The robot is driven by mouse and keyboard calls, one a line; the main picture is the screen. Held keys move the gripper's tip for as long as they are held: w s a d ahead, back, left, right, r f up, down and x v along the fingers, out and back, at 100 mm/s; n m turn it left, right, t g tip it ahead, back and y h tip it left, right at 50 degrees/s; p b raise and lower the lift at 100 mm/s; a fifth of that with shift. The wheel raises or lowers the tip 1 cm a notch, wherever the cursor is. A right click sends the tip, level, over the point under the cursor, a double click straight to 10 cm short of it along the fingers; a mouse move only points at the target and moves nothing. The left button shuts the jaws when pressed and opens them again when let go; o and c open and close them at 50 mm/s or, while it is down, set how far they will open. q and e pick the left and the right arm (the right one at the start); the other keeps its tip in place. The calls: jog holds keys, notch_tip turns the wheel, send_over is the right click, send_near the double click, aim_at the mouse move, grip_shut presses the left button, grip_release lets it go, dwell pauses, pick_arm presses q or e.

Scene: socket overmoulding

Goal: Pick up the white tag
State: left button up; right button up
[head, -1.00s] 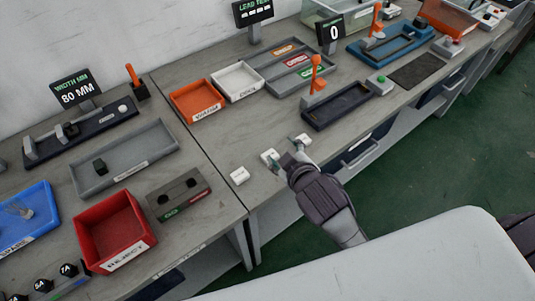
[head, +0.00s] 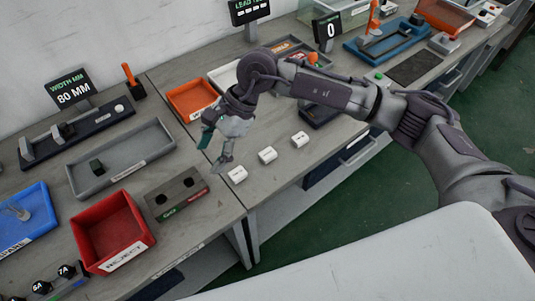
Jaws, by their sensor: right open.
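Three small white block-like pieces lie in a slanted row near the front edge of the bench: a left one (head: 237,175), a middle one (head: 267,155) and a right one (head: 300,139). They have small marks on top, too small to read. I cannot tell which of them is the white tag. My right gripper (head: 213,152) is open and empty, with its fingers pointing down just left of and above the left white piece in the head view. It appears apart from the piece. My left gripper is not in view.
An orange tray (head: 190,98) stands behind my right gripper. A black-holed block (head: 178,195) and a red reject bin (head: 113,232) stand to the left. A grey tray (head: 120,160) lies behind them. My right forearm hides part of the trays at the back.

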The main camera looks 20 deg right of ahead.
jog(key=w+d+t+h, duration=0.1)
jog(key=w+d+h, duration=0.2)
jog(key=d, duration=0.4)
jog(key=w+d+t+h, duration=0.1)
jog(key=w+d+h, duration=0.25)
jog(key=d, duration=0.35)
jog(key=p, duration=0.2)
send_over(268, 153)
jog(key=shift+n, duration=0.4)
notch_tip(268, 153, down, 7)
jog(key=shift+a+f, duration=0.1)
jog(key=shift+a, duration=0.05)
jog(key=shift+f, duration=0.8)
notch_tip(268, 153, down, 4)
jog(key=shift+r+p, duration=0.15)
jog(key=shift+p, duration=0.6)
jog(key=shift+f, duration=0.45)
jog(key=c, duration=0.9)
